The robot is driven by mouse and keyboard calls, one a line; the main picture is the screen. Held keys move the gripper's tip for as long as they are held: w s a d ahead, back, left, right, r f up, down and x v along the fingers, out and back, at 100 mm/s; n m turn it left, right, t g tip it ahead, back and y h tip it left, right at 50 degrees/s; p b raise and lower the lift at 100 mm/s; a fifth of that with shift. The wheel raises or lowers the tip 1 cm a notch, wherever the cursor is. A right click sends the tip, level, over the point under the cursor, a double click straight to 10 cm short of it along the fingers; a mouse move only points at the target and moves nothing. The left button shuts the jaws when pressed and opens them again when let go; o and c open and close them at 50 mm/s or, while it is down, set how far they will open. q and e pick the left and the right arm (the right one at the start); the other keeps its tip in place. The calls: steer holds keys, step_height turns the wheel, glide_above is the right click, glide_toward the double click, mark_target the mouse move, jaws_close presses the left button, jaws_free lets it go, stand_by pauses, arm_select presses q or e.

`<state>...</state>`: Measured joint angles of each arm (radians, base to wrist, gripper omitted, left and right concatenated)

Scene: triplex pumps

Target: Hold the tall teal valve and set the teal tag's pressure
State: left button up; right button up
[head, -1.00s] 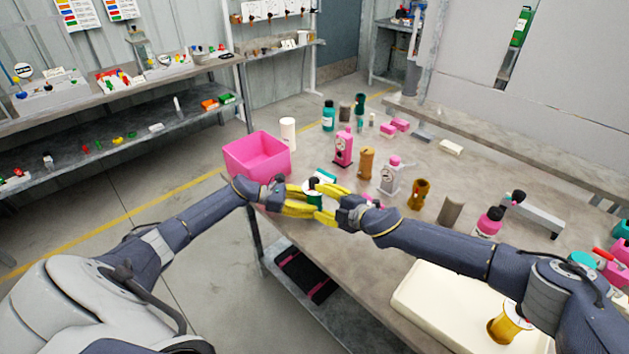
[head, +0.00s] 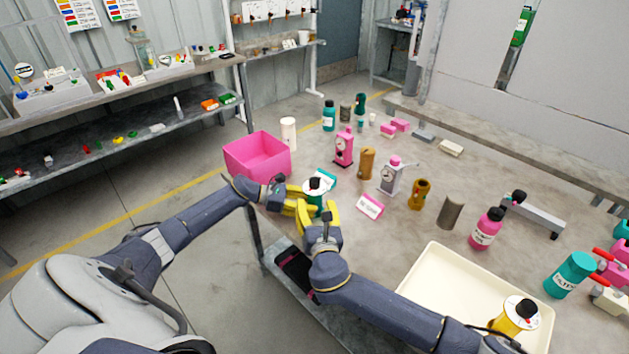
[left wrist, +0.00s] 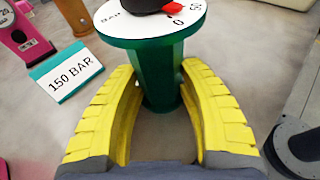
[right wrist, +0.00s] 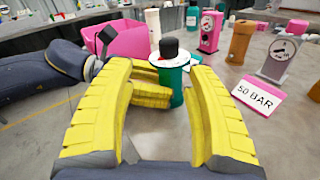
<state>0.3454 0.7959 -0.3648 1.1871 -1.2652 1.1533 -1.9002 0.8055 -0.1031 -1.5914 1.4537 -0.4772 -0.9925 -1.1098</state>
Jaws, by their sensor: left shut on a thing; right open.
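The tall teal valve (head: 314,202) stands upright at the bench's near left edge. It has a white dial and black knob on top. In the left wrist view the valve (left wrist: 160,75) shows a red pointer near the 0 mark. My left gripper (left wrist: 160,88) is shut on its body. The teal tag (left wrist: 67,72) reads 150 BAR and lies behind the valve; it shows partly in the head view (head: 327,178). My right gripper (right wrist: 160,78) is open on the near side of the valve, its fingers below knob height and apart from the knob.
A pink bin (head: 258,157) stands behind my left gripper. A pink tag (right wrist: 256,98) reading 50 BAR lies right of the valve. Pink (head: 344,148) and grey (head: 390,178) gauge units stand farther back. A cream tray (head: 425,285) sits near my right arm.

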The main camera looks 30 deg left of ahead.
mark_target(315, 184)
steer(key=shift+n+t+h, duration=0.5)
steer(key=shift+n+t, duration=0.1)
steer(key=shift+t, duration=0.1)
steer(key=x, duration=1.1)
steer(key=shift+w+d+r, duration=0.15)
steer(key=shift+d+r, duration=0.1)
steer(key=shift+r, duration=0.15)
